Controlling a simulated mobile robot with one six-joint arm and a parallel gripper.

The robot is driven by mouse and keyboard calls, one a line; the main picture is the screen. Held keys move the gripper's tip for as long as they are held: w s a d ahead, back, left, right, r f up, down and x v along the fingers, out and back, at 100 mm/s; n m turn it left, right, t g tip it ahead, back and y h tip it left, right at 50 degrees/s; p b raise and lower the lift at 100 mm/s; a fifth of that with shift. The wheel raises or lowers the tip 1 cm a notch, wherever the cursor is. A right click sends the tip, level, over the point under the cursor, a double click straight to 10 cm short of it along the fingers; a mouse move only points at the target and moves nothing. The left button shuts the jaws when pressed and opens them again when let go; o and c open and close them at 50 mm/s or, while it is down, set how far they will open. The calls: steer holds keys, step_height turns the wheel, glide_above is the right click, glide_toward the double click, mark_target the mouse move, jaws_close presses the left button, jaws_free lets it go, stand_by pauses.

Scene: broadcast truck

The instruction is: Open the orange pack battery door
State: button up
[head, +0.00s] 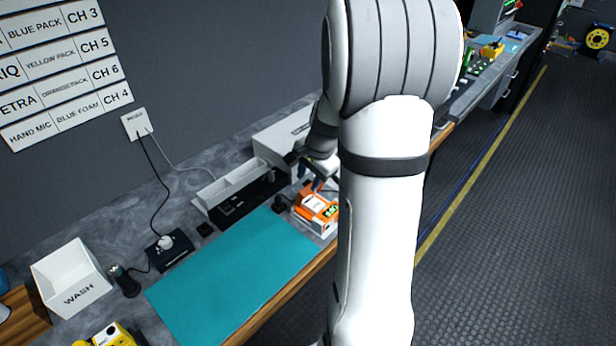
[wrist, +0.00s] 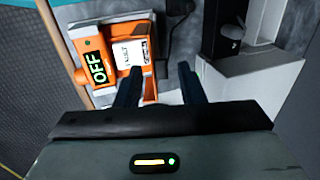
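The orange pack (head: 313,207) sits near the front edge of the counter, right of the teal mat, partly hidden by my arm. In the wrist view the orange pack (wrist: 92,52) shows a green OFF display and a white printed label (wrist: 128,52) inside an orange surround. I cannot tell the battery door apart for certain, nor whether it is open. My gripper (wrist: 159,68) is open, with nothing seen between its fingers. Its left finger overlaps the label side of the pack, and its right finger lies beyond the pack's right side. Contact cannot be told. In the head view my gripper (head: 320,180) is just above the pack.
A teal mat (head: 235,275) lies clear on the counter. Behind the pack are a white tray (head: 235,185) and a white box (head: 275,145). A WASH bin (head: 72,280) and a yellow pack (head: 108,337) stand at left. The counter's wooden edge (head: 270,305) runs beside the floor.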

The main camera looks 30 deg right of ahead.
jaws_close()
steer(key=shift+w+a, duration=0.3)
steer(key=shift+w, duration=0.45)
jaws_free()
steer(key=shift+r, duration=0.1)
steer(key=v, duration=0.7)
steer(key=shift+s+r, duration=0.15)
steer(key=shift+r, duration=0.15)
